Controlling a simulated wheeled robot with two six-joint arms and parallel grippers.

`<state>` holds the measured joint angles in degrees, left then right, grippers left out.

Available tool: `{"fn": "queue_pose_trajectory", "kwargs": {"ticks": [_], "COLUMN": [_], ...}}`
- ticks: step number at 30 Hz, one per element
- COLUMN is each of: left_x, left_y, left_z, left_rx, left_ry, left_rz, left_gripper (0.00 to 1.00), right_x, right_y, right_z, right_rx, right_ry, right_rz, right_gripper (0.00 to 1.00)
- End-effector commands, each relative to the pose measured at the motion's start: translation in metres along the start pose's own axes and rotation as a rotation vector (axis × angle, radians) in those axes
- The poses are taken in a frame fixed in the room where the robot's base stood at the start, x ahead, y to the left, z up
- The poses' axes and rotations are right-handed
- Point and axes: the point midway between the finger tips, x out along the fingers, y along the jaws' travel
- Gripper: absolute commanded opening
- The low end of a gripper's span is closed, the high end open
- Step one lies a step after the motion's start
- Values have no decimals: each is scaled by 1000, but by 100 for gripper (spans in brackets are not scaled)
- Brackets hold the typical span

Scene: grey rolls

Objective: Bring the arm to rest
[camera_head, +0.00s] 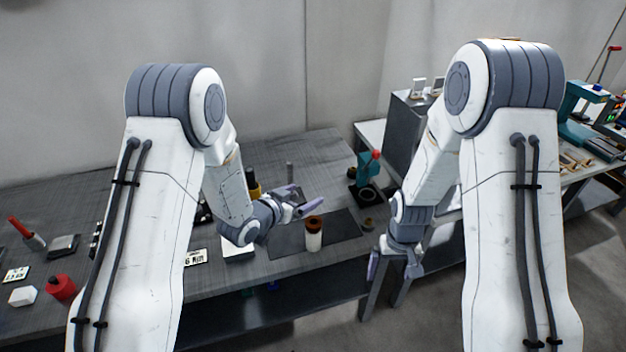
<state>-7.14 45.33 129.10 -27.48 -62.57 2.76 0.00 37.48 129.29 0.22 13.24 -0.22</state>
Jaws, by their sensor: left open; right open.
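My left arm reaches over the grey table (330,160), and my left gripper (304,203) is open above it, with nothing seen between its fingers. A white and brown cylinder (314,236) stands on a dark mat (342,226) just below and right of that gripper. My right arm hangs down past the table's right front corner. My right gripper (388,272) points downward in front of the table edge and is open, with nothing seen in it.
A teal device with a red knob (368,172) stands near the table's right end. A red container (61,287), a white block (22,296) and a red-handled tool (27,233) lie at the left. A dark cabinet (402,135) and another workbench (590,165) stand at the right.

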Motion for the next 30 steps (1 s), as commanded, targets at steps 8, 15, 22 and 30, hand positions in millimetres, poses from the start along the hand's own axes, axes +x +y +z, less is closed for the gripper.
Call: {"fn": "queue_pose_trajectory", "kwargs": {"ticks": [8, 15, 22, 30], "left_x": [-31, -33, -28, 15], "left_y": [0, 0, 0, 1], "left_z": [0, 0, 0, 0], "left_rx": [0, 0, 1, 2], "left_ry": [1, 1, 1, 0], "left_rz": [-1, 0, 1, 3], "left_gripper": [97, 97, 97, 97], "right_x": [0, 0, 0, 0], "right_y": [0, 0, 0, 0], "right_z": [0, 0, 0, 0], "right_rx": [0, 0, 0, 0], "right_ry": [0, 0, 0, 0], "right_rz": [0, 0, 0, 0], "right_gripper": [100, 100, 100, 100]}}
